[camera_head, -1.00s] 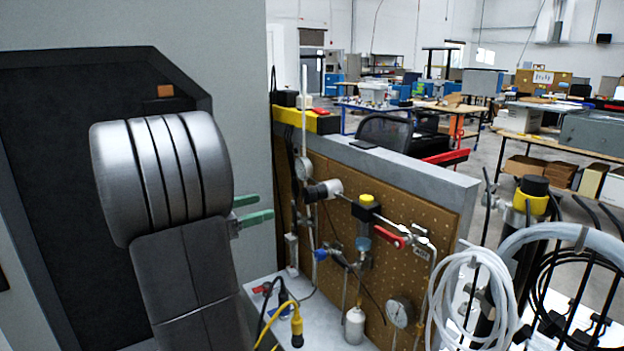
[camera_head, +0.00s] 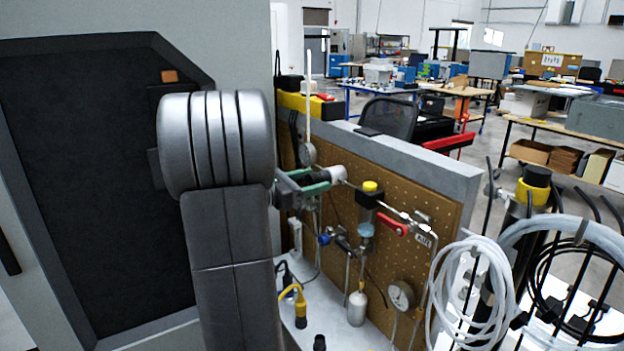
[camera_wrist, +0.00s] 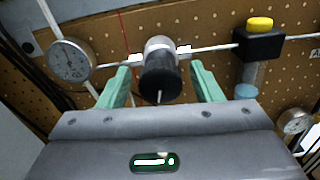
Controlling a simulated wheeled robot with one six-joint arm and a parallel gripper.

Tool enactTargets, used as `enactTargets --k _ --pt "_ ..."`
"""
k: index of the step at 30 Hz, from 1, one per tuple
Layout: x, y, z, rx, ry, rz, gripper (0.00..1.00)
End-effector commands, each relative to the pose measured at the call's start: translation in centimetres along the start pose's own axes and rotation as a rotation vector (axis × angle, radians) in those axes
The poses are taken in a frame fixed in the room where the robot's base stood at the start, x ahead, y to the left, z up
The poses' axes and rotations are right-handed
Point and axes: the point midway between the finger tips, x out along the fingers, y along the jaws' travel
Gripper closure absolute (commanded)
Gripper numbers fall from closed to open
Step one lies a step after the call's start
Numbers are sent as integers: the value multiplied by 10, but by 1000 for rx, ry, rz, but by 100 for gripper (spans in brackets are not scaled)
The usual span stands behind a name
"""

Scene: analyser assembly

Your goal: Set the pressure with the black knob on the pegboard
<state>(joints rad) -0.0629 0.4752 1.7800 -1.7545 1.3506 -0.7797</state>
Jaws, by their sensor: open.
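The black knob (camera_wrist: 160,84) sits on a silver-and-white regulator body (camera_wrist: 160,47) on the pegboard (camera_head: 430,200). In the wrist view it lies between the two green fingers of my gripper (camera_wrist: 160,88), with a visible gap on each side. In the head view my gripper (camera_head: 305,187) is at the knob's left, and its fingers partly hide the knob. My gripper is open and holds nothing. A round gauge (camera_wrist: 71,60) is left of the knob in the wrist view; its reading is too small to tell.
A yellow-topped black filter unit (camera_wrist: 259,42) is right of the knob on the same pipe. A red-handled valve (camera_head: 392,224) and a lower gauge (camera_head: 401,295) are further right. Coiled white tubing (camera_head: 474,295) hangs at the right. A yellow connector (camera_head: 300,308) is on the bench below.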

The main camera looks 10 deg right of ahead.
Motion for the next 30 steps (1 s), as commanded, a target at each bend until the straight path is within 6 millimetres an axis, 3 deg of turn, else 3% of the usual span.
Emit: enactTargets --k 11,18,30 --pt "5 0 0 0 0 0 41" --pt "5 0 0 0 0 0 85" --pt "5 -1 -4 143 -1 -1 85"
